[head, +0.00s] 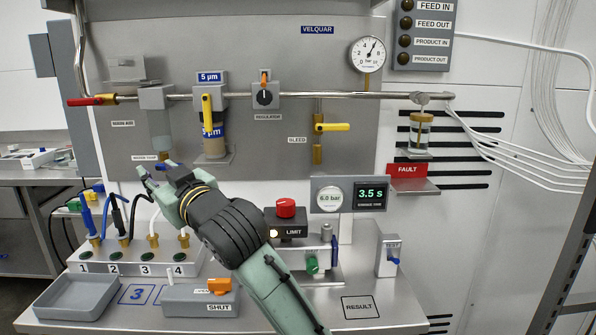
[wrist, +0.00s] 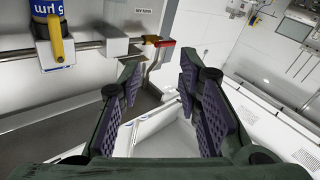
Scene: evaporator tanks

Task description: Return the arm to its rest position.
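My gripper (wrist: 165,105) shows in the wrist view with its two ridged finger pads spread apart and nothing between them. In the head view my gripper (head: 158,172) is in front of the panel, left of centre, above the row of numbered ports. My arm reaches up to it from the bottom middle. The gripper appears clear of the panel parts, though its exact depth is hard to tell. It overlaps the area just below the water trap (head: 161,128).
A pipe (head: 340,95) with a red-handled valve (head: 92,100), yellow levers (head: 207,112) and a gauge (head: 368,54) crosses the panel. Below stand numbered ports with hoses (head: 122,243), a grey tray (head: 76,297), an orange-handled SHUT box (head: 205,300) and a red-knobbed LIMIT box (head: 286,222).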

